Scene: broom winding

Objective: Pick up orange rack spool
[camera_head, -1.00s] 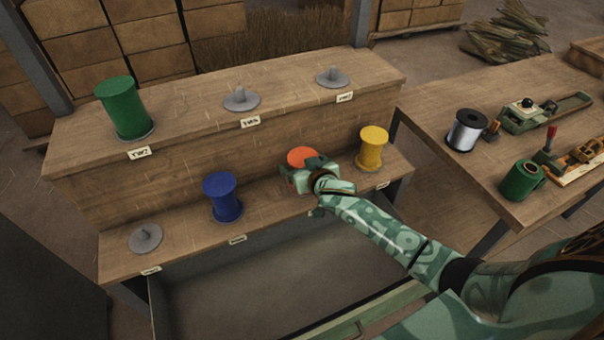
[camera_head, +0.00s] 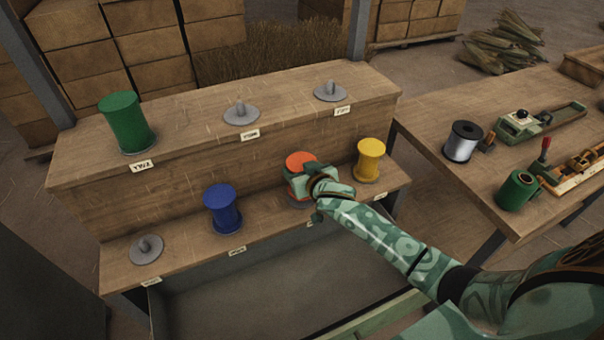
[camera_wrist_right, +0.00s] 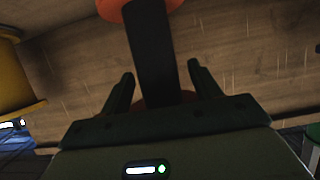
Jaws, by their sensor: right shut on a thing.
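The orange spool (camera_head: 300,160) is on the lower shelf of the rack, between the blue and yellow spools. My right gripper (camera_head: 304,182) is shut around its middle and hides most of its body. The spool looks upright and slightly raised above its grey base. In the right wrist view, the spool's dark core (camera_wrist_right: 152,45) runs between the two fingers (camera_wrist_right: 162,85), with orange flange edges at the top. My left gripper is not in view.
The blue spool (camera_head: 222,208) and yellow spool (camera_head: 370,160) stand on either side. The green spool (camera_head: 126,122) is on the upper shelf near empty pegs (camera_head: 241,115). An empty peg (camera_head: 146,249) is at lower left. The workbench (camera_head: 440,115) at right holds a silver spool (camera_head: 463,141) and tools.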

